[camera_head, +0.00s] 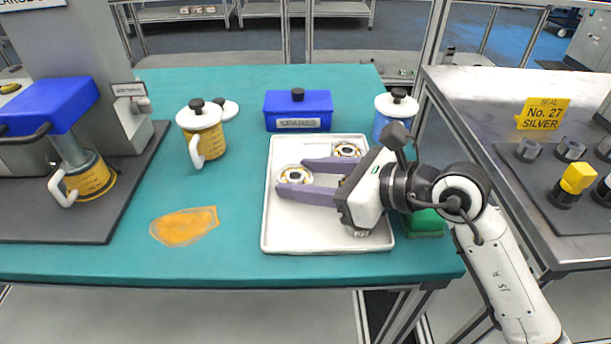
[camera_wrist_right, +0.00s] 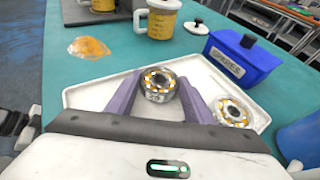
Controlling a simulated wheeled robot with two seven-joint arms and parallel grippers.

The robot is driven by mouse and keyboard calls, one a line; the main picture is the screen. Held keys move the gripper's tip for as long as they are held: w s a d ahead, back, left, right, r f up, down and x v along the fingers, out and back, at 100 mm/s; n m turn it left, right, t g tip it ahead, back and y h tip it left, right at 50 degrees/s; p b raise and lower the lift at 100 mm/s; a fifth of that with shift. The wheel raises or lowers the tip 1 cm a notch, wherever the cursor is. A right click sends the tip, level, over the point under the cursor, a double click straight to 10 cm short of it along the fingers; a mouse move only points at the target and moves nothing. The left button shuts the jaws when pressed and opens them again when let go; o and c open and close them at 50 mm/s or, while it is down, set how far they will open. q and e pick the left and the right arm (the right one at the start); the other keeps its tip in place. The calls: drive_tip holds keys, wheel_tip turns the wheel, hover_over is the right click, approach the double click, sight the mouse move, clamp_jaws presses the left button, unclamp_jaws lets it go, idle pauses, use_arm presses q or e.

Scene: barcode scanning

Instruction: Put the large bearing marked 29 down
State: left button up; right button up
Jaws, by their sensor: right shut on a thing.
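My right gripper (camera_head: 292,177) reaches over the white tray (camera_head: 290,228) from the right. Its purple fingers are shut on a bearing (camera_head: 295,174), a metal ring with yellowish rollers. In the right wrist view the same bearing (camera_wrist_right: 158,84) sits between the two fingertips, with small marks on its side that I cannot read. It is over the left part of the tray; I cannot tell whether it touches the tray floor. A second, similar bearing (camera_head: 346,149) lies at the tray's back right, also visible in the right wrist view (camera_wrist_right: 233,110), apart from the fingers. My left gripper is not in view.
A blue SPARES box (camera_head: 298,111) stands behind the tray. A blue lidded mug (camera_head: 380,122) and a green block (camera_head: 429,224) are close to the tray's right.

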drive_tip(key=o, duration=1.2)
drive_tip(key=shift+f, duration=0.15)
drive_tip(key=shift+o, duration=0.2)
drive_tip(key=shift+s+d+r, duration=0.1)
drive_tip(key=shift+d+r, duration=0.1)
drive_tip(key=shift+r, duration=0.05)
drive_tip(key=v, duration=1.1)
drive_tip(key=shift+s+d+r+b, duration=0.15)
drive_tip(key=shift+d+b, duration=0.05)
drive_tip(key=shift+b, duration=0.15)
